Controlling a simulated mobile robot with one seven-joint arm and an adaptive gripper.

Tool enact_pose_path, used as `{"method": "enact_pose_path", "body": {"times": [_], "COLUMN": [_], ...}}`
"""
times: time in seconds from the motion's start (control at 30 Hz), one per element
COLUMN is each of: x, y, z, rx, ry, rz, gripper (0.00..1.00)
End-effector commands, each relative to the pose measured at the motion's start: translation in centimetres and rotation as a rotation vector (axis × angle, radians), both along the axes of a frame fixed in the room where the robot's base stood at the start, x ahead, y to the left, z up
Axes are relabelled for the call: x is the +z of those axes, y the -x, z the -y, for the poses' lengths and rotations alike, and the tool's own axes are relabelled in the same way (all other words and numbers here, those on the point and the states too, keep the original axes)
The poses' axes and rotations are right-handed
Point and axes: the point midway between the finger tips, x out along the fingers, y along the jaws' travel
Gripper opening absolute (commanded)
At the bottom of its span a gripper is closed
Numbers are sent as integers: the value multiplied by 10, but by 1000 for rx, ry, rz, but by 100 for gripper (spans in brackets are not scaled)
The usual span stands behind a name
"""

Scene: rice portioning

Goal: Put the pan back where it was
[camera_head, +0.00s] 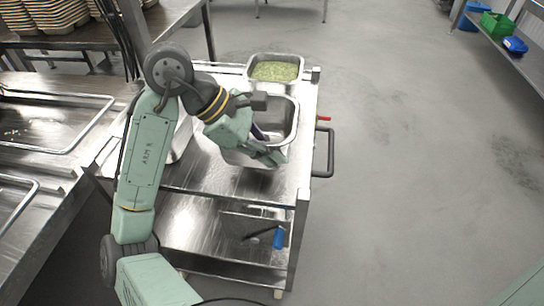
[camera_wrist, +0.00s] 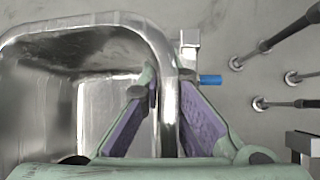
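The pan (camera_head: 283,112) is an empty-looking steel container over the right side of the steel cart, in front of a pan with green contents. My gripper (camera_head: 277,159) is at its near side and hides part of it. In the wrist view, the pan (camera_wrist: 92,110) fills the left half. My gripper (camera_wrist: 166,92) straddles its rim, one purple-padded finger inside and one outside, with both fingertips close against the wall. The gripper looks shut on the rim. I cannot tell clearly whether the pan's base touches the cart.
The pan with green contents (camera_head: 275,71) sits at the cart's far end. The cart top (camera_head: 225,180) is bare at the front. A black handle (camera_head: 324,152) juts from its right side. A blue-handled item (camera_head: 279,238) is on the lower level. Steel counters stand left; open floor lies right.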

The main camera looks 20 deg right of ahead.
Motion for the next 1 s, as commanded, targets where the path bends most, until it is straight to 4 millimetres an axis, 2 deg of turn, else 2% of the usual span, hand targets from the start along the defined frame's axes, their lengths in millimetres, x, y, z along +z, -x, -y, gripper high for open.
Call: {"method": "enact_pose_path", "body": {"times": [0.1,0.23,0.5,0.83,0.87,1.0], "x": [0,-5,-35,-38,-39,-38], "y": [-11,-14,-14,-13,-13,-14], "z": [7,9,8,9,9,9], "rx": [0,0,1,1,1,1], "ry": [1,1,3,2,0,0], "rz": [0,0,0,1,1,1], "gripper": [0,0,0,0,5,14]}}
